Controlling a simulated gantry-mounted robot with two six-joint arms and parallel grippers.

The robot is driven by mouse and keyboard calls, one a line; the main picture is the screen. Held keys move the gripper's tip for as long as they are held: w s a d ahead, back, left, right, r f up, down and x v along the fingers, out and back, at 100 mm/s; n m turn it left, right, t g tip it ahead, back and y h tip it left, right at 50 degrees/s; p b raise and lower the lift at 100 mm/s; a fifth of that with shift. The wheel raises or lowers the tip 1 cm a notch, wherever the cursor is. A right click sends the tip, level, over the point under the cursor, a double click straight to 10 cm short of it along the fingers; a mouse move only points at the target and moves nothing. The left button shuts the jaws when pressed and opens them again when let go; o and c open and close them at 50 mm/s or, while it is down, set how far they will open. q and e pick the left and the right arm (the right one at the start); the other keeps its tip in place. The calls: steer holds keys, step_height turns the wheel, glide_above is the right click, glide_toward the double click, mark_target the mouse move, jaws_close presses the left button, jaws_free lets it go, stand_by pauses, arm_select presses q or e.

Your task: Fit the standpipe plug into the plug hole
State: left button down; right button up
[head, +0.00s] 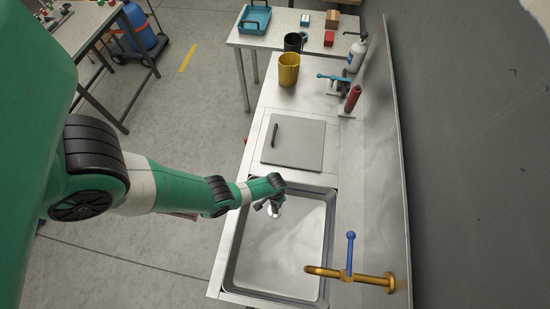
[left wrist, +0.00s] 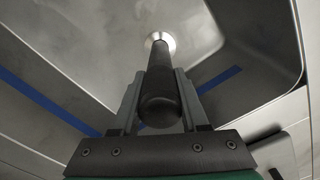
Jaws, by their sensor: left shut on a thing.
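My left gripper (head: 268,206) is over the upper part of the sink basin (head: 285,255), near its back wall. In the left wrist view the gripper (left wrist: 158,108) is shut on the standpipe plug (left wrist: 160,88), a dark round tube between its two fingers. A pale, shiny round piece (left wrist: 161,41) shows at the tube's far end. I cannot tell whether it is the plug's foot or the rim of the plug hole, nor whether the plug touches the basin floor. My right gripper is not in view.
A grey board (head: 293,143) with a dark handle lies beyond the basin. A brass tap (head: 350,275) with a blue lever reaches over the basin's near right side. A yellow jug (head: 288,70) and a red cylinder (head: 352,98) stand farther back. The basin's middle is clear.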

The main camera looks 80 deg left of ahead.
arm_select(q)
steer(key=shift+f+b, duration=0.4)
steer(key=shift+f, duration=0.2)
steer(key=shift+s+f+b, duration=0.15)
steer(key=shift+f+b, duration=0.15)
steer(key=shift+b, duration=0.1)
steer(key=shift+c, duration=1.7)
jaws_free()
steer(key=shift+s+f, duration=0.15)
steer(key=shift+f, duration=0.05)
